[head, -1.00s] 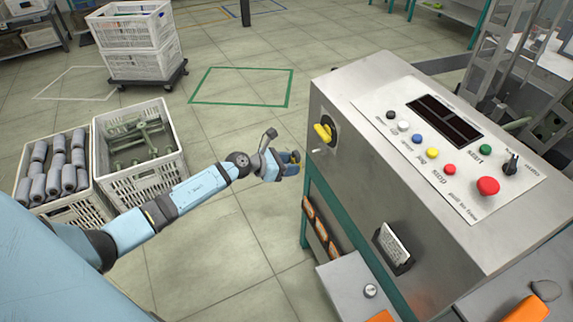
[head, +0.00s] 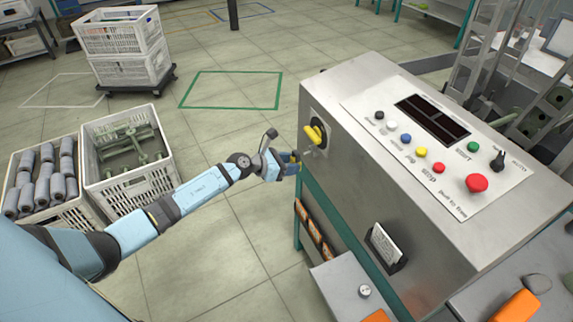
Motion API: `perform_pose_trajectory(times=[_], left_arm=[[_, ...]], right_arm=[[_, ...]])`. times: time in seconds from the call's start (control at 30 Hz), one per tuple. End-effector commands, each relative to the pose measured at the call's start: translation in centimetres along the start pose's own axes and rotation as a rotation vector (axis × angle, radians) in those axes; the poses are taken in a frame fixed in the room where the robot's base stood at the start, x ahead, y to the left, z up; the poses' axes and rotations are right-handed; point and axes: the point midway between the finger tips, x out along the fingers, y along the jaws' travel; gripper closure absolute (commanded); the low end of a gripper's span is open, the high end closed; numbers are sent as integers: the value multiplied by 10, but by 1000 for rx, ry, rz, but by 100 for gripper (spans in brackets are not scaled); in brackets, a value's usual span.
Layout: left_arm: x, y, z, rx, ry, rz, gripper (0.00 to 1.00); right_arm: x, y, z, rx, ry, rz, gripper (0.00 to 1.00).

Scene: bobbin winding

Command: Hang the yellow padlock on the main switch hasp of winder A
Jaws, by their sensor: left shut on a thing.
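The winder cabinet (head: 345,185) stands at the right, a steel box with a sloped button panel on top. Its main switch (head: 314,134) is a yellow handle on a dark plate on the left face. A small hasp (head: 308,154) shows just below the handle. My left gripper (head: 290,160) is beside that face, just left of and below the handle. It is shut on the yellow padlock (head: 294,157), of which only a small part shows. I cannot tell whether the padlock touches the hasp. My right gripper is not in view.
Stacked white crates (head: 120,70) sit on a dolly behind. A card holder (head: 384,249) sticks out from the cabinet front. The floor between crates and cabinet is clear.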

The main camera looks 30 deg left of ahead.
Motion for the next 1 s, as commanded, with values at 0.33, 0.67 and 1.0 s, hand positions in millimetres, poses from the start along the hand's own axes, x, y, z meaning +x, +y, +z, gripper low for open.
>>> perform_pose_trajectory(times=[0.33,0.67,1.0], left_arm=[[10,0,4,0,0,0,85],[17,0,6,0,0,0,85],[17,0,7,0,0,0,85]], right_arm=[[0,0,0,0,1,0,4],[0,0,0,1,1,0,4],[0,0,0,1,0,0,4]])
